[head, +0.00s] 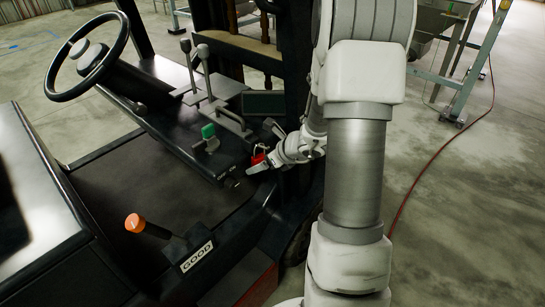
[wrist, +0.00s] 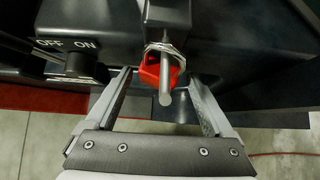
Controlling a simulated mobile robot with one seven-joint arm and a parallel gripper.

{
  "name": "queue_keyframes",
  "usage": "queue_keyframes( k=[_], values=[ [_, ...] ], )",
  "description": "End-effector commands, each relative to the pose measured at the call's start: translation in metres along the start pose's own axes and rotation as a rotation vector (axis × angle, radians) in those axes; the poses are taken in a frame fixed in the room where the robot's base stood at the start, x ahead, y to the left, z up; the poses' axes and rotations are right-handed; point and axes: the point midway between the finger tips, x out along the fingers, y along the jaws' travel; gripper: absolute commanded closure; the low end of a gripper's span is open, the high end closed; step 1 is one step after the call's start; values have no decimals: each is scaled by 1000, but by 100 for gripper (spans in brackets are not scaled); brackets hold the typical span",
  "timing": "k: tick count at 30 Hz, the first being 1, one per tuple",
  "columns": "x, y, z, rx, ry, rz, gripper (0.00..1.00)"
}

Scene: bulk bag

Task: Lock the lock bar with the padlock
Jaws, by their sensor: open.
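The red padlock (wrist: 152,70) shows in the wrist view between my open fingers. Its silver shackle (wrist: 165,48) is at a grey bar (wrist: 165,85), likely the lock bar, which points toward the camera and partly covers the padlock. I cannot tell whether the shackle is closed. My gripper (wrist: 160,78) is open, one finger on each side of the padlock, with gaps visible on both sides. In the head view my gripper (head: 262,147) is at the right end of the vehicle's dark console, with the small red padlock (head: 258,158) between its fingers.
A knob (wrist: 82,66) marked OFF and ON sits left of my gripper. A green-topped lever (head: 208,131), grey levers (head: 203,50) and a steering wheel (head: 88,57) stand on the console. An orange-topped lever (head: 135,223) is nearer.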

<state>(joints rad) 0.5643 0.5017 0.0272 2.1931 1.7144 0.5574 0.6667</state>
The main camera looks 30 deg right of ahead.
Motion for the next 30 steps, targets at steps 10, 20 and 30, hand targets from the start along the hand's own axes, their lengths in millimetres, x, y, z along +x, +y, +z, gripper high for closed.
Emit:
queue_keyframes(
  k=[10,20,30],
  values=[
    [-73,-1,3,-1,-2,-6,13],
    [-146,-1,2,0,-2,-4,13],
    [-171,0,0,0,0,-1,13]
  ],
)
